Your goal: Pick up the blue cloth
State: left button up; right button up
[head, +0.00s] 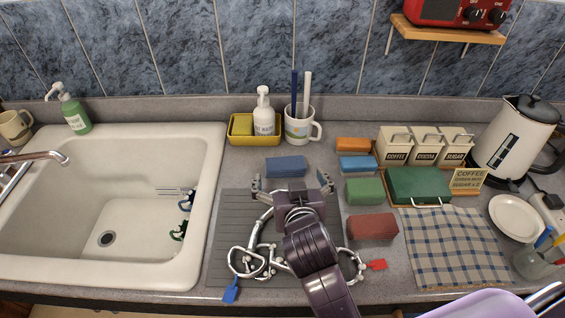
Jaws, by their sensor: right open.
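A dark blue folded block, which looks like the blue cloth (285,166), lies flat on the grey counter just beyond the grey ribbed mat. A second, lighter blue block (358,164) lies to its right, so colour alone does not single one out. My right gripper (290,183) reaches in from the bottom over the mat. Its two fingers are spread apart, with nothing between them. The dark blue cloth is just ahead of the fingertips, and no contact can be made out. My left gripper is not in view.
Metal bits with rings lie on the mat (228,210) under my right arm. Orange (353,145), green (364,190) and red-brown (372,227) blocks stand to the right. A mug (298,128) and yellow caddy (240,130) stand behind. A sink (212,190) is left.

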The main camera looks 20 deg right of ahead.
aim_at(285, 162)
jog(key=shift+x, duration=1.2)
jog(key=shift+w+a+r, duration=0.1)
jog(key=shift+w+r, duration=0.05)
jog(key=shift+w, duration=0.2)
jog(key=shift+w+d+f+p, duration=0.2)
jog(key=shift+w+p, duration=0.35)
jog(key=shift+p, duration=0.05)
jog(key=p+x, duration=0.1)
jog(key=x, duration=0.2)
jog(key=shift+w+d+f, duration=0.1)
jog(key=shift+w+f, duration=0.1)
jog(key=shift+w, duration=0.05)
jog(key=shift+w+f, duration=0.2)
jog(key=shift+w, duration=0.15)
jog(key=c, duration=1.1)
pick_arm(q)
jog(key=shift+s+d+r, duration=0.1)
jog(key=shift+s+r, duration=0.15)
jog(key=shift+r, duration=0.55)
pick_arm(e)
jog(key=shift+c, duration=0.7)
jog(key=shift+r, duration=0.1)
